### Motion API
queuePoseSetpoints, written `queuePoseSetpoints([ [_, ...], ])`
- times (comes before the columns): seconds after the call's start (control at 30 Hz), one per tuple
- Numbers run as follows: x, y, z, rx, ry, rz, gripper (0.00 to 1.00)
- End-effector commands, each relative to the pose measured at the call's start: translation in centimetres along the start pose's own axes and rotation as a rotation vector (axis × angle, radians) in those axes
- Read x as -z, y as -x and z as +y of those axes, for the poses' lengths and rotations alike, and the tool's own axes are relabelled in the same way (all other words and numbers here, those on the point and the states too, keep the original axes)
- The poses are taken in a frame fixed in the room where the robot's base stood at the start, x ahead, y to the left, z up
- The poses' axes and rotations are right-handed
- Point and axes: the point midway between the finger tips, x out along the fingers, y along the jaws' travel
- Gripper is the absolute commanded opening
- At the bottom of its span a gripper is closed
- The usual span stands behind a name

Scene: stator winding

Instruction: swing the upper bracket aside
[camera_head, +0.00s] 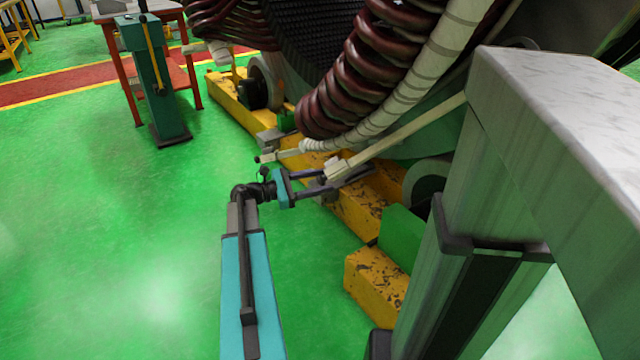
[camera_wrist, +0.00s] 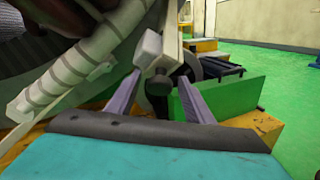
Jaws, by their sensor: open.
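A long pale cream bar (camera_head: 405,133) runs along the stator's side from upper right down to a block-shaped end (camera_head: 335,169). It looks like the upper bracket, though I cannot be sure. My gripper (camera_head: 338,178) has its teal body left of this end and its fingers reaching right, close to the block. In the wrist view, my gripper (camera_wrist: 160,82) has its two grey fingers spread. The pale block (camera_wrist: 148,48) and a dark round knob (camera_wrist: 158,84) show between or just beyond the fingertips. Contact cannot be made out.
The stator's dark red coils (camera_head: 365,75) and a white wrapped ring (camera_head: 425,75) hang just above. A shorter pale bar (camera_head: 280,155) lies left of the block. Yellow supports (camera_head: 375,287) stand below. A grey column rises at right.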

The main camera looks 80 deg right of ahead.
Motion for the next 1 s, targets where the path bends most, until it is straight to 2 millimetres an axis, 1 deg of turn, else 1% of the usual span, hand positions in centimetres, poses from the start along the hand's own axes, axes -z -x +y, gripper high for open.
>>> queuePoseSetpoints([
  [0.27, 0.0, -0.1, 0.0, -0.001, 0.000, 0.000, 0.48],
  [0.5, 0.0, -0.1, -0.1, 0.002, 0.001, 0.000, 0.07],
  [0.53, 0.0, -0.1, -0.1, 0.003, 0.001, 0.000, 0.02],
  [0.57, 0.0, -0.1, -0.1, 0.004, 0.001, 0.000, 0.00],
  [0.77, -0.2, 0.0, -0.4, 0.007, 0.002, 0.003, 0.00],
  [1.0, -1.6, 0.6, -1.1, -0.001, 0.008, 0.026, 0.00],
])
